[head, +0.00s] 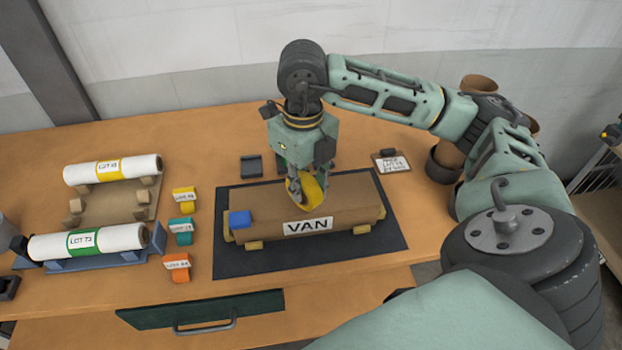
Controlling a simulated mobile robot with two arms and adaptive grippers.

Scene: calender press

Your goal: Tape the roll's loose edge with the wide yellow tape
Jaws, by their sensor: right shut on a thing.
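A brown wrapped roll labelled VAN (345,205) lies on small yellowish supports on a dark mat (390,238). A blue block-like piece (240,219) sits at its left end. My right gripper (303,190) points down over the middle of the roll, shut on a wide yellow tape (313,190). The tape is at or just above the roll's top, behind the VAN label; I cannot tell whether it touches. The gripper partly hides the tape. The loose edge cannot be made out. My left gripper is not in view.
White rolls with a yellow band (140,165) and a green band (125,237) lie in cradles at left. Yellow (184,195), teal (180,225) and orange (177,262) labelled pieces stand between them and the mat. A clipboard (391,163) lies behind right.

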